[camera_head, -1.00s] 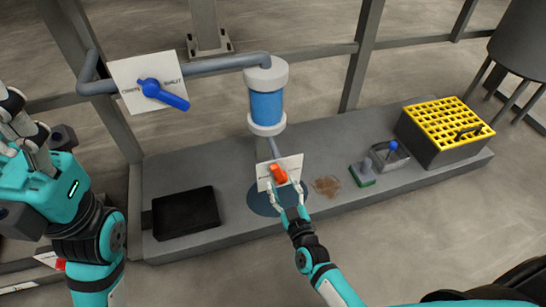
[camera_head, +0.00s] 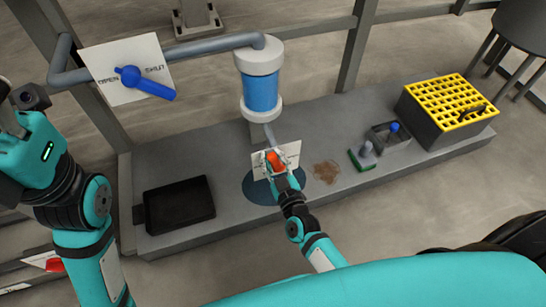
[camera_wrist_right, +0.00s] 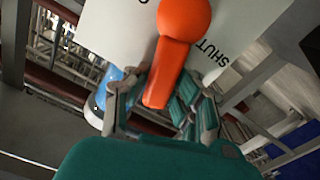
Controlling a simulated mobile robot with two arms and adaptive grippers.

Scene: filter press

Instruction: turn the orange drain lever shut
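The orange drain lever (camera_head: 274,160) is mounted on a white label plate (camera_head: 289,152) below the blue-and-white cylinder. In the right wrist view, the lever (camera_wrist_right: 168,65) runs from its round hub down between my right gripper's fingers (camera_wrist_right: 166,88). The fingers are drawn in on both sides of its lower part and appear to hold it. "SHUT" shows on the plate to the right of the lever. In the head view, my right gripper (camera_head: 284,175) covers the lever's lower end. My left arm is at the left edge; its fingers are mostly cut off.
A blue lever (camera_head: 145,82) on an OPEN/SHUT plate is at upper left. The blue cylinder (camera_head: 260,92) stands above the drain. A black tray (camera_head: 179,207), a green-based brush (camera_head: 363,158) and a yellow-grated box (camera_head: 450,100) are on the grey platform. A brown stain (camera_head: 326,172) lies right of the drain.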

